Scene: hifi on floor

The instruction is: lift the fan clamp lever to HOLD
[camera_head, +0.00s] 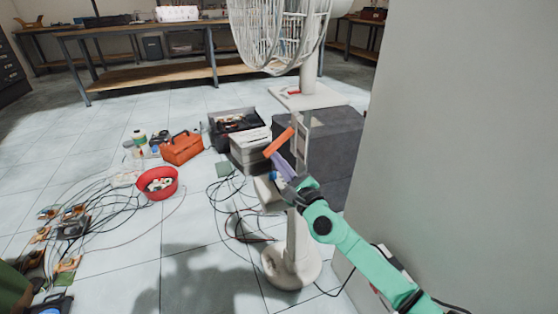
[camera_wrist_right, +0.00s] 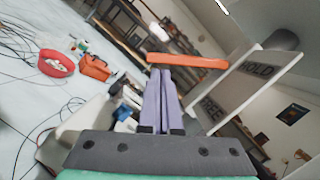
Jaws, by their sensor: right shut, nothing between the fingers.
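The white fan (camera_head: 300,75) stands on a pole with a round base (camera_head: 291,262). Its orange clamp lever (camera_head: 279,142) sticks out to the left of the pole and slants in the head view. In the right wrist view the lever (camera_wrist_right: 188,61) lies across the fingertips, left of a white label plate (camera_wrist_right: 240,90) with HOLD partly readable above and FREE partly readable below. My right gripper (camera_head: 275,160) is shut and empty, its purple fingers (camera_wrist_right: 158,72) right at the lever's underside; I cannot tell if they touch. My left gripper is not in view.
A grey block (camera_head: 335,140) stands behind the pole, and a pale wall (camera_head: 460,130) fills the right. An orange toolbox (camera_head: 182,148), a red bowl (camera_head: 157,182) and many cables lie on the floor at the left. Workbenches (camera_head: 150,75) stand at the back.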

